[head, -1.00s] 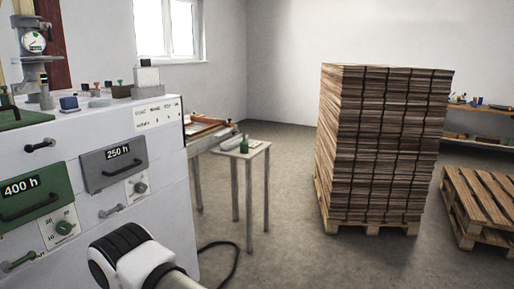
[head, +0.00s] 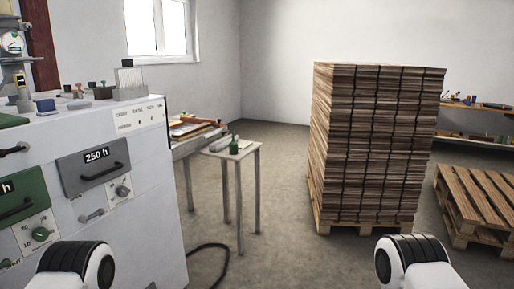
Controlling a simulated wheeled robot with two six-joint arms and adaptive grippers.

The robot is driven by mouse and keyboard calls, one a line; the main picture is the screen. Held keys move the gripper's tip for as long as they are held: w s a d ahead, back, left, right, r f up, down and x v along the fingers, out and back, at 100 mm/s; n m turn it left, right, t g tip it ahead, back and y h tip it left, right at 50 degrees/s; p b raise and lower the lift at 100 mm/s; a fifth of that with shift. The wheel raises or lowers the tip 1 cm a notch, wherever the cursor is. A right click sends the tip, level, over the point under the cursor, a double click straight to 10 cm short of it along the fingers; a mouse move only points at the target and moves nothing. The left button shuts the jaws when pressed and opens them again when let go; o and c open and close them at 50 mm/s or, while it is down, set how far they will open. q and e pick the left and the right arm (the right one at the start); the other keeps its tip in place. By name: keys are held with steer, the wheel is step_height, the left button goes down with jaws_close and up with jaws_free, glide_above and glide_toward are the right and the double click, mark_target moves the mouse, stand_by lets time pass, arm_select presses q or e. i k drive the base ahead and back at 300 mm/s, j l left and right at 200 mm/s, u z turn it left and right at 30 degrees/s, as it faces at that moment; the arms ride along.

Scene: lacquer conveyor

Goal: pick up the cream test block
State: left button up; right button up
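I cannot pick out a cream test block for certain. Small items stand on top of the white machine (head: 140,160) at the left of the head view. Rounded white and black links of my two arms show at the bottom edge, left and right. Neither gripper is in the picture.
The machine front has a grey drawer marked 250 h (head: 94,168) and a green drawer (head: 22,196). A tall strapped stack (head: 375,145) and empty pallets (head: 482,200) stand right.

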mark_target(246, 143)
steer(key=i+l+z, duration=0.15)
steer(key=i+l, duration=0.15)
steer(key=i, duration=0.7)
steer(key=i+l+z, duration=0.15)
steer(key=i, duration=0.85)
steer(key=i+l+z, duration=0.1)
steer(key=i, duration=0.9)
